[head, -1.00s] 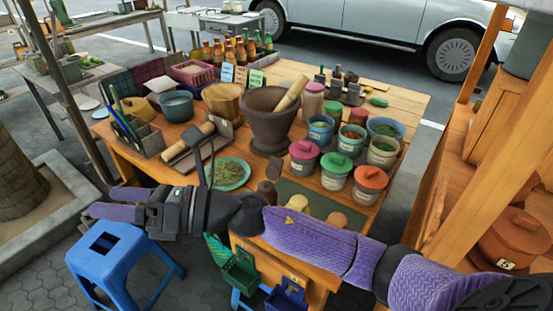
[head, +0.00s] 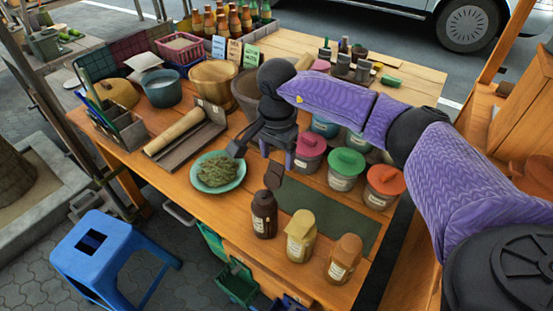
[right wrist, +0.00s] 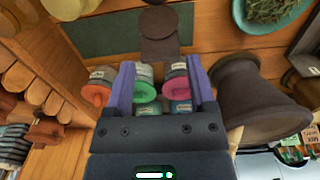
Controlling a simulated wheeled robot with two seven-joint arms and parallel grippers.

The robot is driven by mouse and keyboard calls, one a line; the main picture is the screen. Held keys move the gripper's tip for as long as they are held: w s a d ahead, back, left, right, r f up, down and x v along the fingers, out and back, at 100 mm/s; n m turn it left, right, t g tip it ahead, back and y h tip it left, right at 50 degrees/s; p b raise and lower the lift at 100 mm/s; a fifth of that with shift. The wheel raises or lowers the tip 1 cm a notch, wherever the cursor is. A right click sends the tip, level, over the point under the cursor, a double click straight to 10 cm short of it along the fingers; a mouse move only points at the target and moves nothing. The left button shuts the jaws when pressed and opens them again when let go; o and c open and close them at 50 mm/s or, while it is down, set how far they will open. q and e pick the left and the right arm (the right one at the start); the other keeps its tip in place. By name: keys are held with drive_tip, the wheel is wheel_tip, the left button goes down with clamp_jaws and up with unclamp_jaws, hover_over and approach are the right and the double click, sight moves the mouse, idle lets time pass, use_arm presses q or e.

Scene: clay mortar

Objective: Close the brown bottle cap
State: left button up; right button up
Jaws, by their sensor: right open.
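The brown bottle (head: 264,218) stands upright near the front of the wooden table, with its dark brown cap (head: 274,176) swung open and raised at the far side of its neck. In the right wrist view the bottle (right wrist: 158,20) shows at the top, with the open cap (right wrist: 160,50) just below it. My right gripper (head: 277,158) is open and empty, with purple fingers, above the table behind the bottle and in front of the mortar. Its fingers (right wrist: 161,64) also show in the right wrist view, apart from the cap. My left gripper is not in view.
A yellow-capped bottle (head: 300,238) and an orange-brown bottle (head: 344,260) stand right of the brown one. A green mat (head: 335,222) lies behind them. Lidded jars (head: 346,168) stand to the right, a herb plate (head: 235,183) to the left. My arm partly hides the mortar (head: 243,92).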

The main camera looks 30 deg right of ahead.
drive_tip(key=shift+a+f, duration=0.1)
drive_tip(key=shift+f, duration=0.75)
drive_tip(key=shift+c, duration=0.3)
clamp_jaws()
